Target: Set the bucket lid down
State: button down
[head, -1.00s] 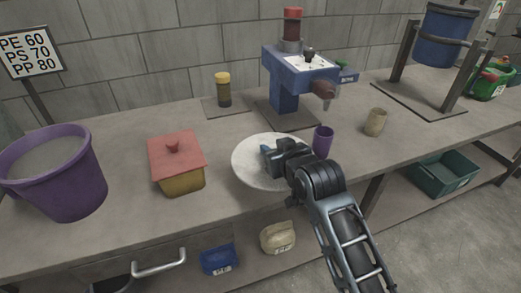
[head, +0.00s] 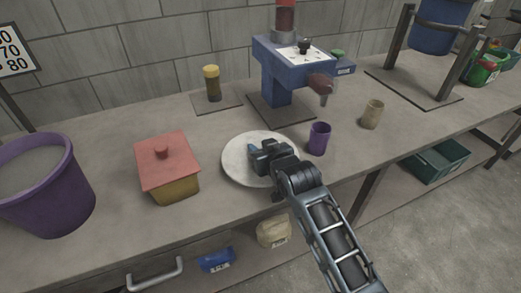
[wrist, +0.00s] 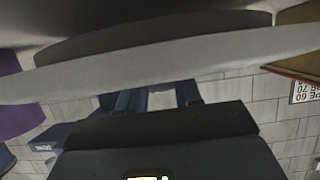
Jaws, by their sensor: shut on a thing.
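The bucket lid is a pale round disc (head: 236,165) over the middle of the bench, between the red-lidded box and the purple cup in the head view. My gripper (head: 262,158) is shut on the lid from above. In the wrist view the lid (wrist: 200,56) shows edge-on as a pale band across the picture, close to the bench top. My gripper's fingers (wrist: 158,98) meet it near the middle. Contact between lid and bench cannot be told. The purple bucket (head: 48,200) stands at the left with pale contents.
A yellow box with a red lid (head: 168,165) stands left of the lid. A purple cup (head: 319,139) and a beige cup (head: 372,114) stand to its right. A blue machine (head: 275,75) and a dark jar with yellow cap (head: 212,84) stand behind. The bench front edge is near.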

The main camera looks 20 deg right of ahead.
jog(key=shift+f, duration=0.5)
jog(key=shift+s+f+b, duration=0.15)
jog(key=shift+f+b, duration=0.35)
jog(key=shift+f, duration=0.2)
jog(key=c, duration=0.8)
grip_release()
jog(key=shift+s+f, duration=0.1)
jog(key=shift+f, duration=0.05)
jog(key=shift+r+p, duration=0.5)
jog(key=shift+r, duration=0.1)
jog(key=shift+s, duration=0.3)
jog(key=v, duration=1.1)
jog(key=shift+r+b, duration=0.3)
jog(key=shift+r, duration=0.15)
